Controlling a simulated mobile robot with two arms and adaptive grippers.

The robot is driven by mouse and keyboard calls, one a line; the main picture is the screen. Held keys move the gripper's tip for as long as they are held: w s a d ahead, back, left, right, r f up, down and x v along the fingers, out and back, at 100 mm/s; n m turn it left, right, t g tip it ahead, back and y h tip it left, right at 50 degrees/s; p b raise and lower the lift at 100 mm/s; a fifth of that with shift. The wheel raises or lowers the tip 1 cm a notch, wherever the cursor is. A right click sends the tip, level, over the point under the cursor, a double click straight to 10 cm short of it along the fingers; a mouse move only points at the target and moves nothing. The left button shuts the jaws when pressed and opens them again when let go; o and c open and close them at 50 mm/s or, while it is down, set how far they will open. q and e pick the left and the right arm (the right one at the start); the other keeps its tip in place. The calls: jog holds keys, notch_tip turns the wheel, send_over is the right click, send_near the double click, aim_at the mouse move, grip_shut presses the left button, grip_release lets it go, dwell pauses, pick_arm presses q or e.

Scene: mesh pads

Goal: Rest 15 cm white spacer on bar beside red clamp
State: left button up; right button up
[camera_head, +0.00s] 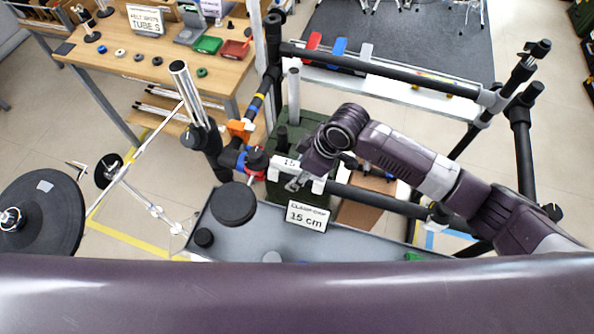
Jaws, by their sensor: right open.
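The white spacer (288,163), marked 15, lies along the left end of the black front bar (380,202), just right of the red clamp (255,160). It appears to rest on the bar. Its white end (318,186) shows to the right of my gripper. My right gripper (297,184) is open at the spacer, with its fingers low at the spacer's front side. The gripper and wrist hide part of the spacer, so I cannot tell whether the fingers touch it. My left gripper is not in view.
A sign reading 15 cm (307,215) stands on the grey tray (345,244) below the bar. A drum pad (235,204) is close by. A wooden table (150,62) stands at the back left.

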jog(key=shift+s+d+r, duration=0.15)
jog(key=shift+d+r, duration=0.05)
jog(key=shift+r, duration=0.3)
jog(key=v, duration=1.1)
